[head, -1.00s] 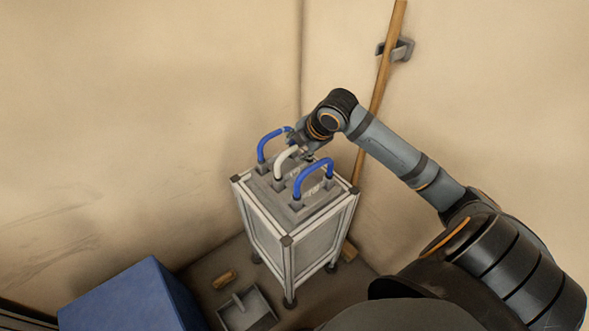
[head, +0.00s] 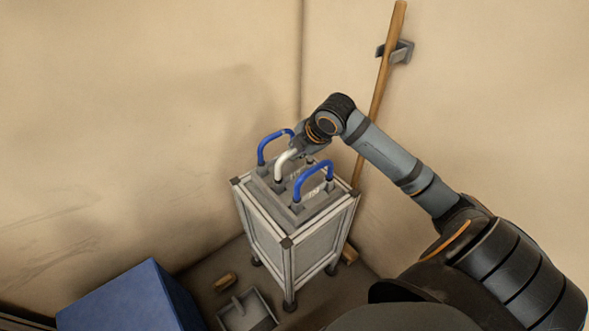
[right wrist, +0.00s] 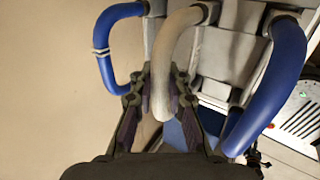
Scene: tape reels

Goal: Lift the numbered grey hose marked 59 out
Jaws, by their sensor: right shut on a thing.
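The grey hose (head: 283,163) is a pale arch between two blue hoses on top of a framed stand. It also shows in the right wrist view (right wrist: 176,50), running down between my fingers. My right gripper (head: 299,149) is at the arch's upper part; in the right wrist view (right wrist: 165,95) its fingers close on the hose from both sides. One hose end sits in a dark fitting at the stand's top. The number 59 is not readable. My left gripper is not in view.
Blue hoses stand close on both sides, one at the back left (head: 266,146) and one at the front right (head: 314,173). The stand (head: 263,232) is in a corner by a wooden pole (head: 378,85).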

